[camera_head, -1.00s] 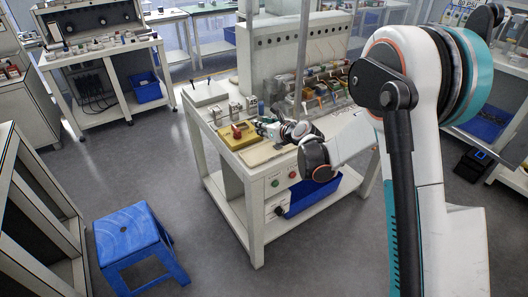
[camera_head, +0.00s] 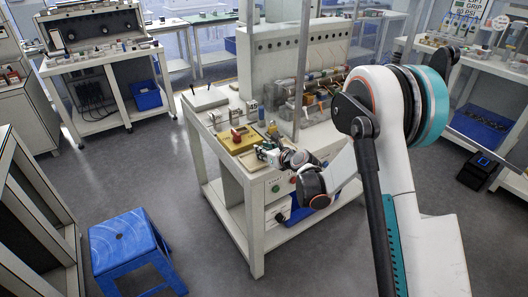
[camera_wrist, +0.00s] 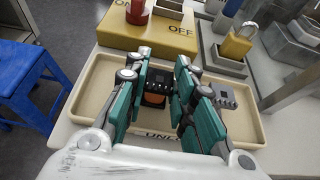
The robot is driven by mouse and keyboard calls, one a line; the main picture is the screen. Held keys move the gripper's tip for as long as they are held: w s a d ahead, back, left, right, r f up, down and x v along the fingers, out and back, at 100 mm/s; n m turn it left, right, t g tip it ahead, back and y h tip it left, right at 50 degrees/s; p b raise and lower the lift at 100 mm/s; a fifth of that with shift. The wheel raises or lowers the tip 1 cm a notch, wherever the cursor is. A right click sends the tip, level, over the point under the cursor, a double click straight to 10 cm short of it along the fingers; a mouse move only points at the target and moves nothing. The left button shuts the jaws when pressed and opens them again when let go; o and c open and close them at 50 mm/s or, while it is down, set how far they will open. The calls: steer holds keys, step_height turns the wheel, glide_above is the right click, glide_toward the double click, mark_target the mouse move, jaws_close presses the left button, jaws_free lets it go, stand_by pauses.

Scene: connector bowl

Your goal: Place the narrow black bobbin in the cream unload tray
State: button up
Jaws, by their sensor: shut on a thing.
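The narrow black bobbin (camera_wrist: 157,84) shows between my fingers in the wrist view, dark with an orange-brown patch at its lower part. My gripper (camera_wrist: 163,68) is shut on it, over the middle of the cream unload tray (camera_wrist: 88,88). Whether the bobbin touches the tray floor I cannot tell. The tray's front lettering is partly hidden by my fingers. In the head view my gripper (camera_head: 266,153) is at the workbench's front left, and the bobbin is too small to make out.
A grey part with several pins (camera_wrist: 224,96) lies in the tray, right of my fingers. A yellow box (camera_wrist: 130,34) marked OFF, with a red knob, stands behind the tray. A grey block with a brass padlock (camera_wrist: 236,44) is behind right. A blue stool (camera_head: 128,240) stands on the floor.

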steer(key=shift+f, duration=0.1)
steer(key=o, duration=0.9)
